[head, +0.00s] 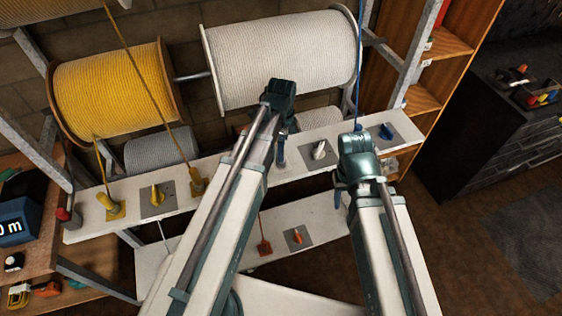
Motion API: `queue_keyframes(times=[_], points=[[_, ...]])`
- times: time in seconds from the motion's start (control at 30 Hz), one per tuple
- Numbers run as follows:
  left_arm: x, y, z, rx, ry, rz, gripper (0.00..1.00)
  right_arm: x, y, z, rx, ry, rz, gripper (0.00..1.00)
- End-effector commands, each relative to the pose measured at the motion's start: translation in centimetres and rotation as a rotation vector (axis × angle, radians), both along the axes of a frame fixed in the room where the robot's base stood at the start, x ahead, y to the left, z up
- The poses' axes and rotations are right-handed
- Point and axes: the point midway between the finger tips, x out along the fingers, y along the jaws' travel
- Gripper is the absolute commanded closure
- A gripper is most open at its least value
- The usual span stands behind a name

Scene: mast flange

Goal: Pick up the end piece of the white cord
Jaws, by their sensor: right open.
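A large spool of white cord (285,58) hangs at the back. A small white piece (319,150) sits on a grey plate on the white shelf board (228,172), between my two arms. I cannot tell whether it is the cord's end piece. A narrow grey-blue piece (281,152) stands to its left, partly behind my left arm. My right gripper (346,188) is open, just right of and nearer than the white piece, apart from it. My left arm ends at a dark wrist (280,95) in front of the white spool; its jaws are not clear.
A yellow spool (112,92) stands left. Yellow end pieces (110,208) and a blue one (387,131) sit on the board. A blue cord (358,62) hangs close behind my right gripper. Red pieces (264,246) sit on a lower board. Open floor lies right.

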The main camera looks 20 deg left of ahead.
Motion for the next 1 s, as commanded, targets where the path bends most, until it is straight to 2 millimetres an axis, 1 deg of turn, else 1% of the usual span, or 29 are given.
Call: queue_keyframes(times=[0.03, 0.13, 0.23, 0.33, 0.57, 0.6, 0.67, 0.7, 0.77, 0.8, 0.93, 1.0], points=[[0.2, 0.1, -1.2, 0.0, 0.0, 0.0, 0.33, 0.0, 0.0, -1.2, 0.0, 0.0, 0.001, 0.5], [0.5, 0.3, -2.6, 0.0, 0.0, 0.0, 0.33, 0.0, 0.0, -2.6, 0.0, 0.0, 0.0, 0.5], [0.4, 0.3, -3.6, 0.0, 0.0, 0.0, 0.33, 0.0, 0.0, -3.6, 0.0, 0.0, -0.001, 0.5], [0.4, 0.3, -4.0, 0.0, 0.0, 0.0, 0.33, 0.0, 0.0, -4.0, 0.0, 0.0, -0.001, 0.5], [0.4, 0.3, -3.8, 0.0, 0.0, 0.0, 0.33, 0.0, 0.0, -3.8, 0.0, 0.0, -0.001, 0.5], [0.4, 0.3, -3.8, 0.0, 0.0, 0.0, 0.4, 0.0, 0.0, -3.8, 0.0, 0.0, -0.001, 0.5], [0.4, 0.3, -3.8, 0.0, 0.0, 0.0, 0.51, 0.0, 0.0, -3.8, 0.0, 0.0, -0.001, 0.5], [0.4, 0.3, -3.8, 0.0, 0.0, 0.0, 0.58, 0.0, 0.0, -3.8, 0.0, 0.0, -0.001, 0.5], [0.4, 0.3, -3.8, 0.0, 0.0, 0.0, 0.69, 0.0, 0.0, -3.8, 0.0, 0.0, -0.001, 0.5], [0.3, 0.3, -3.8, 0.0, 0.0, 0.0, 0.76, 0.0, 0.0, -3.8, 0.0, 0.0, -0.001, 0.5], [0.4, 0.3, -3.8, 0.0, 0.0, 0.0, 0.99, 0.0, 0.0, -3.8, 0.0, 0.0, -0.001, 0.5], [0.4, 0.3, -3.8, 0.0, 0.0, 0.0, 1.0, 0.0, 0.0, -3.8, 0.0, 0.0, -0.001, 0.5]])
